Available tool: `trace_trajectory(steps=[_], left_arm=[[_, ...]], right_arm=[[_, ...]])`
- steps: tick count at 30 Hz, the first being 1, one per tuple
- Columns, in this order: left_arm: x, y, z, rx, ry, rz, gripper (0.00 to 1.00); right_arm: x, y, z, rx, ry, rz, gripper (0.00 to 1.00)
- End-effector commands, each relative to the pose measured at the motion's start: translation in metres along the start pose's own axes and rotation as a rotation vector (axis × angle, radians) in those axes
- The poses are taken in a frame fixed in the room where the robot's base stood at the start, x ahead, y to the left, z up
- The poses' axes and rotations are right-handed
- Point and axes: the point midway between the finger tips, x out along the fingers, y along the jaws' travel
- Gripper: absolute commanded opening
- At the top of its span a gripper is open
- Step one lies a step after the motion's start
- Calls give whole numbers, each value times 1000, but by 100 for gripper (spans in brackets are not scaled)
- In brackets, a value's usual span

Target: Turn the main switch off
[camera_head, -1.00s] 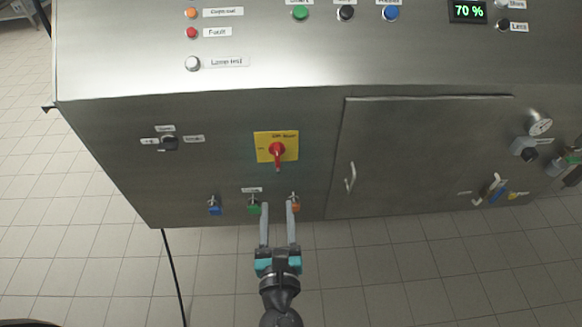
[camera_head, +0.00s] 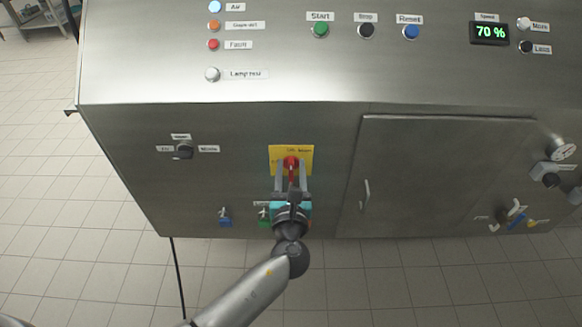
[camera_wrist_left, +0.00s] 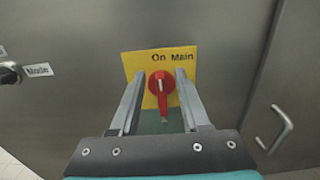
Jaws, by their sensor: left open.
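The main switch is a red rotary handle (camera_head: 291,165) on a yellow plate (camera_head: 305,158) on the machine's front panel. In the left wrist view the red handle (camera_wrist_left: 162,88) points down, and the yellow plate (camera_wrist_left: 140,62) reads "On" and "Main" along its top. My left gripper (camera_head: 291,184) is open, with its fingers on either side of the handle. In the left wrist view its fingertips (camera_wrist_left: 158,78) flank the handle with visible gaps. I cannot tell whether the tips touch the plate. My right gripper is not in view.
A black mode selector (camera_head: 184,151) is left of the switch. A cabinet door with a handle (camera_head: 366,194) is to the right. Buttons and a speed display (camera_head: 490,33) are on the upper panel.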

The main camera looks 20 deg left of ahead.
Motion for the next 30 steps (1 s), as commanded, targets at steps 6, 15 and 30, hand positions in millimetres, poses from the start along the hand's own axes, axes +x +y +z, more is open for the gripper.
trace_trajectory(steps=[6,15,30], left_arm=[[9,0,0,0,0,0,46],[9,0,0,-1,1,0,36],[8,0,0,-1,1,0,0]], right_arm=[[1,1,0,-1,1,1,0],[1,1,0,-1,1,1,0],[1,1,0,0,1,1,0]])
